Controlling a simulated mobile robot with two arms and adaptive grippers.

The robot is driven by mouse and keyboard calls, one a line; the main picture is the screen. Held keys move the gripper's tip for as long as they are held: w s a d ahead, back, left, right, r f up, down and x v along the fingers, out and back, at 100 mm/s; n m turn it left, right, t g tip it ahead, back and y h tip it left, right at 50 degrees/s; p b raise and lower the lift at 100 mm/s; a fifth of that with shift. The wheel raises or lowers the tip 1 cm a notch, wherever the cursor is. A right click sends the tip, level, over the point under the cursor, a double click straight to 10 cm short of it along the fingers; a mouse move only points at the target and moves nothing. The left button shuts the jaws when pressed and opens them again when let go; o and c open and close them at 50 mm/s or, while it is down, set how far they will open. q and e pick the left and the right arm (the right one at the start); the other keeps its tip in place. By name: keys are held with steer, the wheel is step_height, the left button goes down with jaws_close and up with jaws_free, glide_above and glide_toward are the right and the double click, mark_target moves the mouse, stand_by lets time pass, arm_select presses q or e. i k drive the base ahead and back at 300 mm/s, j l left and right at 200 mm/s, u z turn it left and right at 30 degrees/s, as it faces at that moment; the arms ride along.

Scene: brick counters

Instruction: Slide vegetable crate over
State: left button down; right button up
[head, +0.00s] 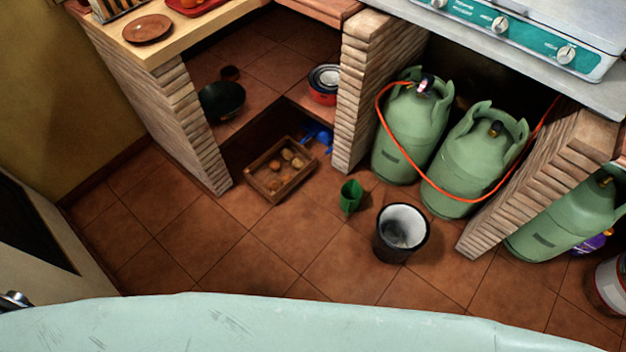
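The vegetable crate (261,183) is a small open wooden box with several round brownish vegetables (287,155) in it. It sits on the tiled floor between two brick pillars, at the front of the opening under the counter. Neither of my grippers shows in the head view, so I cannot see whether they are open or shut. Both are apart from the crate as far as this view shows.
Green gas cylinders (410,130) with an orange hose stand further right. Floor in front of the crate is clear.

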mark_target(260, 177)
steer(key=i+j+z, duration=0.15)
steer(key=z, duration=0.3)
steer(key=i+j+z, duration=0.1)
steer(key=j+z, duration=0.15)
steer(key=z, duration=0.15)
steer(key=j+z, duration=0.25)
steer(key=z, duration=0.2)
steer(key=i+j, duration=0.05)
